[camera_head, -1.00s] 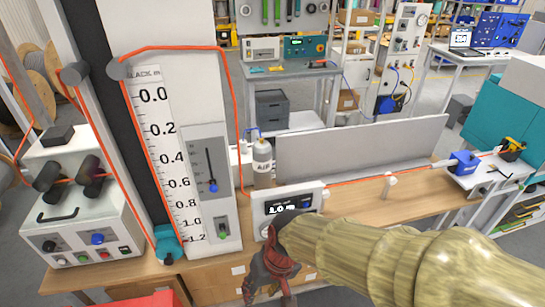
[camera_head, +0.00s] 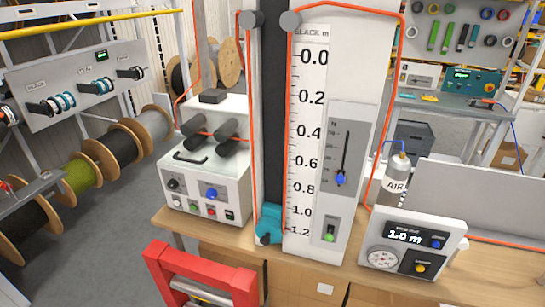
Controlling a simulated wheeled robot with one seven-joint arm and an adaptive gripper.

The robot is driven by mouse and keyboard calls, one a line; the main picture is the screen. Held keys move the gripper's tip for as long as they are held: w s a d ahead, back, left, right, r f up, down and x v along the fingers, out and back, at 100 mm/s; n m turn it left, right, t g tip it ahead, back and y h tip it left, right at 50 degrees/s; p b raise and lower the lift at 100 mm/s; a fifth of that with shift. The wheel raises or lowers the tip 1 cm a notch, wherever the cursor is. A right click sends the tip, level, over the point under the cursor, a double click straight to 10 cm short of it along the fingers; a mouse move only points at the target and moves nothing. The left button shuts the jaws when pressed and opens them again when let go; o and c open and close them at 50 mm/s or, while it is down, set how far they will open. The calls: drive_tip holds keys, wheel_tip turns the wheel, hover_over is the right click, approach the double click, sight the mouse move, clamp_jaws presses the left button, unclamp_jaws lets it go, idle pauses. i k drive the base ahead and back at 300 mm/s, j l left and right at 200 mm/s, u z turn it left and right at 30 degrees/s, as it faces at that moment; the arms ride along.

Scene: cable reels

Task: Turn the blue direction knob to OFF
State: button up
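A blue knob (camera_head: 211,193) sits on the front of a white machine box (camera_head: 205,165) that stands on the left end of the wooden bench. A black knob (camera_head: 174,184) is to its left, and a row of small coloured buttons is below it. The knob's setting and the labels around it are too small to read. My gripper is not in this view.
A tall panel with a scale (camera_head: 314,130) stands right of the box, with a blue-knobbed slider (camera_head: 340,180) on it. A display unit (camera_head: 411,248) reads 1.0 m. A red frame (camera_head: 199,275) stands in front of the bench. Cable reels (camera_head: 107,160) are at the left.

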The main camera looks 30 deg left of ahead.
sight(211, 193)
drive_tip(key=u, duration=1.9)
